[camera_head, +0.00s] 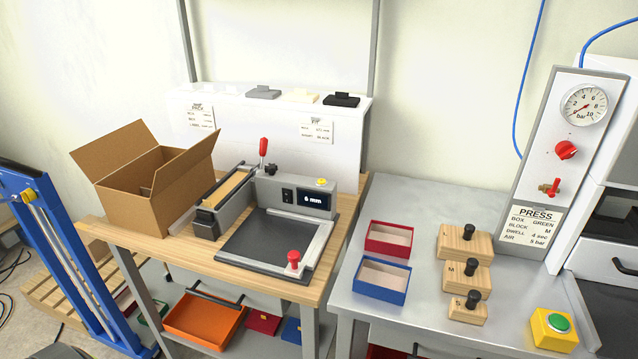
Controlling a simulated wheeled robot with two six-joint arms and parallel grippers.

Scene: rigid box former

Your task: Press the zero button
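A grey measuring device (262,190) stands at the back of a dark square plate (262,238) on the wooden bench. Its small display (313,199) reads 6 mm. A small yellow button (321,182) sits on top of the housing above the display; I see no label on it, so I cannot tell for sure that it is the zero button. A dark switch (288,196) is left of the display. Neither of my grippers is in view.
A red-handled lever (263,148) rises behind the device, and a red knob (293,259) stands at the plate's front corner. An open cardboard box (150,185) is to the left. The steel table holds small boxes, wooden blocks and a green button on yellow (557,322).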

